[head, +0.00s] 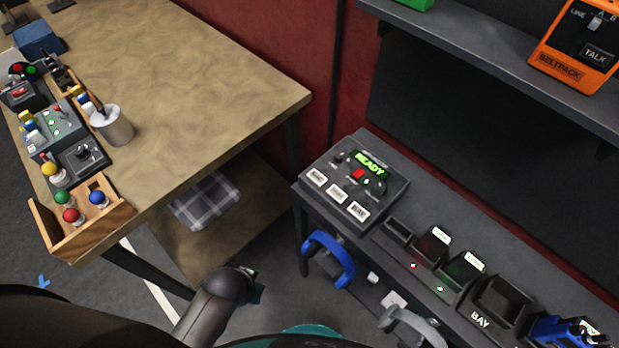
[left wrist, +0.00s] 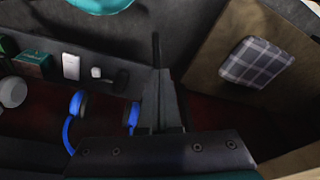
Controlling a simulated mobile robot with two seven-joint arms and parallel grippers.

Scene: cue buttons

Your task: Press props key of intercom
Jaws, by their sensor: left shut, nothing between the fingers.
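The intercom (head: 388,195) is a dark box on the dark counter, with a green READY display (head: 369,163), a red button (head: 357,174) and a small green light. Three white keys lie along its front: a left key (head: 317,177), a middle key (head: 337,193) and a right key (head: 358,209). Their labels are too small to read surely. My left gripper (left wrist: 161,85) is shut and empty in the left wrist view, where the intercom's top does not show. In the head view my left arm is low, apart from the intercom. My right gripper is not in view.
A blue headset (head: 343,262) hangs at the counter's front edge, below the intercom. Several charging slots and a bay (head: 503,297) line the counter to the right. A wooden table (head: 230,80) with button boxes stands left. An orange beltpack (head: 572,50) sits on the upper shelf.

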